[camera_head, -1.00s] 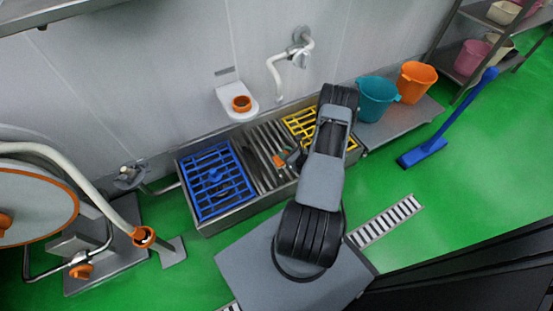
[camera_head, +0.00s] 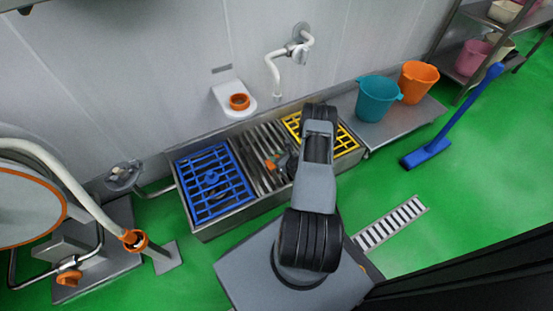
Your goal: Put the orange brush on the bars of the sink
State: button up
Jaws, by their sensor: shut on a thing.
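The sink (camera_head: 203,236) is a long metal trough against the wall. Its bare metal bars (camera_head: 257,149) lie in the middle, between a blue grate and a yellow grate. The orange brush (camera_head: 272,165) shows as a small orange piece over the metal bars. My gripper (camera_head: 280,163) is shut on the orange brush, just above or at the bars; I cannot tell whether the brush touches them.
The blue grate (camera_head: 211,184) is left of the bars, the yellow grate (camera_head: 345,140) right. A teal bucket (camera_head: 376,99) and an orange bucket (camera_head: 417,83) stand on a shelf at right. A faucet (camera_head: 275,72) and a wall holder with an orange ring (camera_head: 239,101) are above.

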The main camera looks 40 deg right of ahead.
jog(key=shift+f, duration=0.15)
jog(key=o, duration=0.9)
jog(key=shift+o, duration=0.2)
